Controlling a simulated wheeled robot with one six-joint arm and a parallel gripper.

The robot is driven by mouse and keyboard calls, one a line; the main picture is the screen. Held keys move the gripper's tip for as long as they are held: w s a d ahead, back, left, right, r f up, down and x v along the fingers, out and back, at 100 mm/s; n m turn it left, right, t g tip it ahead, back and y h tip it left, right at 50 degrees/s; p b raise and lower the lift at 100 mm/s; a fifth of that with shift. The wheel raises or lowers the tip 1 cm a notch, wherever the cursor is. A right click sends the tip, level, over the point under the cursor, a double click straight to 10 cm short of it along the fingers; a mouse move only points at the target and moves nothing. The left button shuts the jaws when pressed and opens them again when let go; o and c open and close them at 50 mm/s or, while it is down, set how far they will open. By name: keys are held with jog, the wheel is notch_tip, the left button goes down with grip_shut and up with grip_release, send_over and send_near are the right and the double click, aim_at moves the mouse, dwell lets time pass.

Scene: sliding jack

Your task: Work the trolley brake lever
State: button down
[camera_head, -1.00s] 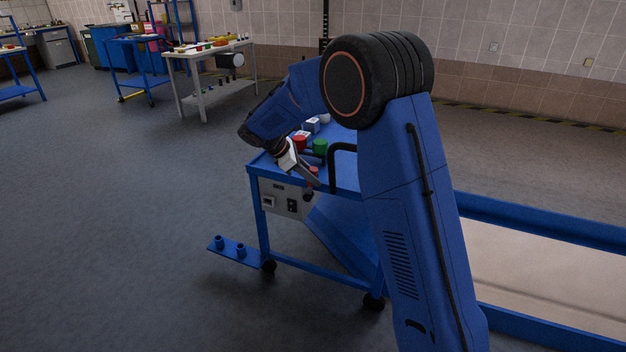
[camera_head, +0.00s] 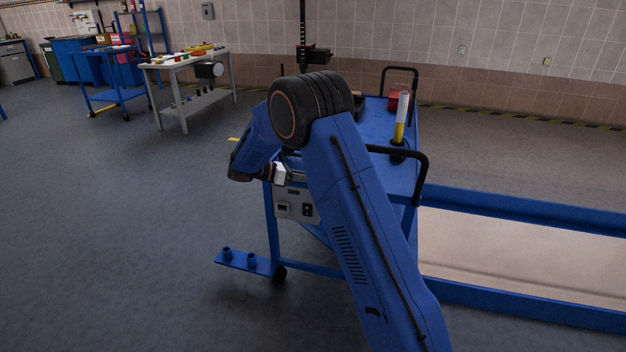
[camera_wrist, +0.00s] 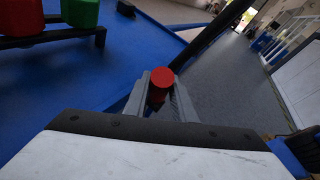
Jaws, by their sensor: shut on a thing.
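The blue trolley (camera_head: 372,124) stands in front of me, partly hidden behind my arm. In the wrist view my gripper (camera_wrist: 159,96) is shut on the brake lever (camera_wrist: 162,78), its round red knob showing between the two grey fingers. The lever's shaft below the knob is mostly hidden. In the head view my gripper (camera_head: 296,175) is at the trolley's near left edge, above a grey control panel (camera_head: 296,207); the knob cannot be made out there.
A black handle (camera_head: 424,165) and a white-and-yellow cylinder (camera_head: 401,118) are on the trolley. A long blue-framed bed (camera_head: 520,250) lies right. Floor at left is clear.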

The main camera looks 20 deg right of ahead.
jog(key=shift+a+f, duration=0.1)
dwell(0.4)
jog(key=c, duration=1.5)
grip_release()
jog(key=shift+w+a, duration=0.1)
jog(key=shift+a, duration=0.05)
jog(key=v, duration=1.7)
jog(key=shift+w+a+f, duration=0.1)
